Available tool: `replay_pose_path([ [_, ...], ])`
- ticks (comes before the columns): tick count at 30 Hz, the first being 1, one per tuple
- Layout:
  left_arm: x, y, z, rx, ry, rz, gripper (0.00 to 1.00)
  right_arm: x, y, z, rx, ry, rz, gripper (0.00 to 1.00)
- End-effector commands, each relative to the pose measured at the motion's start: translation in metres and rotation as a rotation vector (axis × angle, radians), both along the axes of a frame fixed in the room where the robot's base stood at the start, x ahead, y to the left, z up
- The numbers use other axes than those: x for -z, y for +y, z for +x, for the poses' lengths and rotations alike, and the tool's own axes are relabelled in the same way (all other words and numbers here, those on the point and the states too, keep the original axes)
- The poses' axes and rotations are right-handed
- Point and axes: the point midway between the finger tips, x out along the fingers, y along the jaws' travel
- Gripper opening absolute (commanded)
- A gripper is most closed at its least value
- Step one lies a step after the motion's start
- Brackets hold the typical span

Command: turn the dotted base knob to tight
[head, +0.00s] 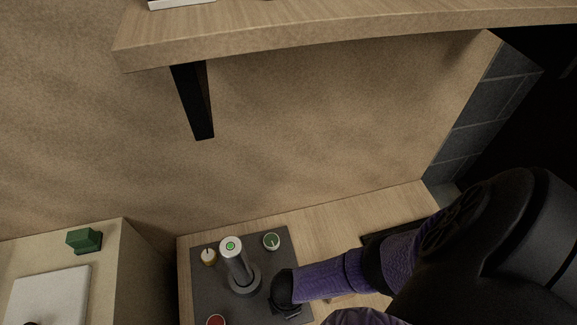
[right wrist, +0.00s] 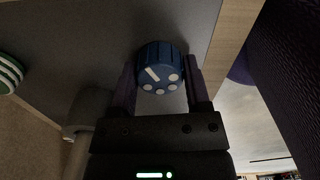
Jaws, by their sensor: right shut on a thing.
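A blue knob (right wrist: 159,72) shows in the right wrist view. Its face carries several white dots and one short white bar that slants up to the left. My right gripper (right wrist: 161,80) has one finger on each side of the knob and is shut on it. In the head view my right gripper (head: 284,294) reaches down beside the grey post (head: 238,268) with a green button on top, and the blue knob is hidden there. The post stands on a round base on a dark panel (head: 206,291). My left gripper is not in view.
A green dial (head: 271,241), a pale yellow knob (head: 208,256) and a red-topped thing (head: 215,320) surround the post. A shelf (head: 330,30) with a black bracket (head: 194,100) overhangs. A green block (head: 84,240) and a white slab (head: 48,297) lie on the left counter.

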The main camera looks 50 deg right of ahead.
Motion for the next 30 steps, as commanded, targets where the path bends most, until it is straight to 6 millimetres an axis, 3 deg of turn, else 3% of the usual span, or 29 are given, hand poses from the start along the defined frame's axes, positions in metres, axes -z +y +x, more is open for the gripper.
replay_pose_path([
  [14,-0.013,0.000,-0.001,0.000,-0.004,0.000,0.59,-0.001,0.000,-0.002,0.451,0.003,-0.002,0.02],
  [30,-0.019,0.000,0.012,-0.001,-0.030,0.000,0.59,0.000,0.000,-0.001,0.964,0.004,-0.002,0.02],
])
